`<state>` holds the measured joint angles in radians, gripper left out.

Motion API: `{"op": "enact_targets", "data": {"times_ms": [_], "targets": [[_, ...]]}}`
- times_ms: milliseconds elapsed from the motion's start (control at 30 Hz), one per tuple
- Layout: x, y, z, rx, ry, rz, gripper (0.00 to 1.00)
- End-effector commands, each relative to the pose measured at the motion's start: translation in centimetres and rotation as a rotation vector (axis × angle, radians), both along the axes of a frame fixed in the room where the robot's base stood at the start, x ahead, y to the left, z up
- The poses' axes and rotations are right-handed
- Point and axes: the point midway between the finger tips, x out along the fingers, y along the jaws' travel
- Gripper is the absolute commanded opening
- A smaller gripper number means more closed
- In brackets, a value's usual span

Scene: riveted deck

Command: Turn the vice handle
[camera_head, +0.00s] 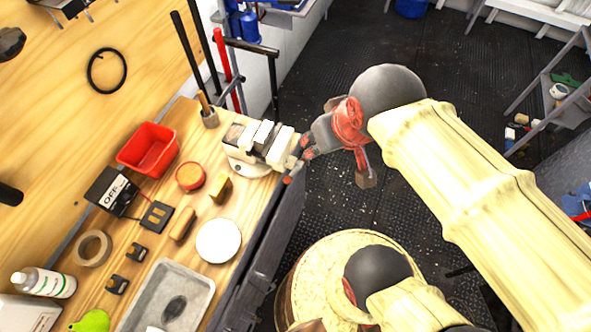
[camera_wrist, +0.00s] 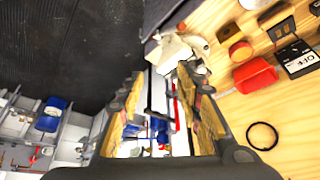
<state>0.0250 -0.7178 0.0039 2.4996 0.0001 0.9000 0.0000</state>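The vice (camera_head: 247,150) is pale grey and white and is fixed at the right edge of the wooden bench. Its screw end (camera_head: 291,163) points right, over the edge. A small orange-red tip (camera_head: 287,180) shows just below it; I cannot tell whether this is part of the handle. My gripper (camera_head: 305,147) is just right of the vice, near the screw end. In the wrist view the vice (camera_wrist: 176,50) lies beyond the fingertips. My gripper (camera_wrist: 158,76) is open there, with nothing seen held between its fingers.
A red bin (camera_head: 148,149), a round orange-lidded tin (camera_head: 190,176), a white disc (camera_head: 218,240) and a grey tray (camera_head: 171,298) are on the bench. A small holder (camera_head: 209,118) with tools stands behind the vice. Dark floor lies right of the bench.

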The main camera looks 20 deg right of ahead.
Motion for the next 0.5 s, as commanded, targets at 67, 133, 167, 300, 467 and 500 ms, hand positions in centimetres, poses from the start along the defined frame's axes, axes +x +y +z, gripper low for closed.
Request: {"op": "enact_targets", "data": {"times_ms": [67, 133, 167, 300, 467, 500], "targets": [[0.3, -0.7, -1.1, 0.003, 0.081, -0.026, 0.29], [0.7, -1.3, -2.4, 0.016, 0.161, -0.053, 0.29], [1.0, -1.4, -3.0, 0.026, 0.196, -0.067, 0.29], [2.1, -1.9, -6.1, 0.094, 0.351, -0.143, 0.29], [3.2, -1.8, -9.8, 0.199, 0.509, -0.264, 0.29], [3.5, -1.8, -10.9, 0.227, 0.547, -0.301, 0.29]]}}
